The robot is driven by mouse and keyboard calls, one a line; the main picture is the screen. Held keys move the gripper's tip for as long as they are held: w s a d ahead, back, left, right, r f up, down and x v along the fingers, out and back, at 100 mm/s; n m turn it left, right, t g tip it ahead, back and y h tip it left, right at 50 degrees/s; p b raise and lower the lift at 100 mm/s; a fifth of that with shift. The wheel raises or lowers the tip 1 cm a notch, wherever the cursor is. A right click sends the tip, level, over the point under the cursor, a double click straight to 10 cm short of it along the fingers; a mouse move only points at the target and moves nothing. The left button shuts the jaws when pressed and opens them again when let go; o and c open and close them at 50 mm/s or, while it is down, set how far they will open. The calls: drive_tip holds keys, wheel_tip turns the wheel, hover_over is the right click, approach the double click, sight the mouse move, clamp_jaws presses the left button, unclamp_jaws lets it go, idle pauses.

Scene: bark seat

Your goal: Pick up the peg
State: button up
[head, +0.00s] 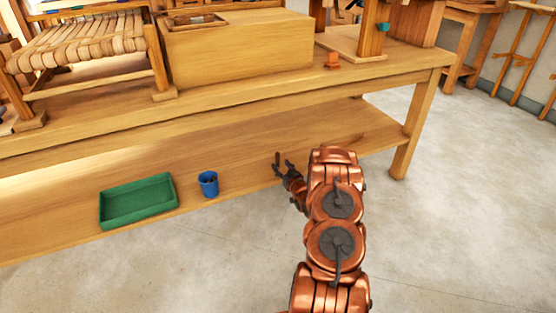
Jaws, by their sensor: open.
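My gripper (284,163), dark with its fingers spread, is open and appears empty. It is in front of the workbench, near the front edge of the lower shelf, to the right of the blue cup. A small orange-brown piece (333,61) stands on the bench top near the front edge, right of the large wooden block. It may be the peg, but it is too small to tell. My gripper is lower than it and apart from it.
The bench (428,70) has a lower shelf (350,132) holding a green tray (138,205) and a blue cup (208,184). A woven seat (85,42) and a wooden block (245,50) stand on top. The floor (470,220) at right is clear.

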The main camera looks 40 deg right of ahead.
sight(278, 158)
drive_tip(key=shift+s+d+f, duration=0.15)
drive_tip(key=shift+s+d, duration=0.05)
drive_tip(key=shift+d, duration=0.05)
drive_tip(key=shift+d+b+x, duration=0.15)
drive_tip(key=shift+b+x, duration=0.75)
drive_tip(key=shift+x, duration=1)
drive_tip(key=shift+d+b+x, duration=0.15)
drive_tip(key=shift+b+x, duration=0.75)
drive_tip(key=shift+x, duration=0.95)
drive_tip(key=shift+s, duration=0.1)
drive_tip(key=c, duration=0.9)
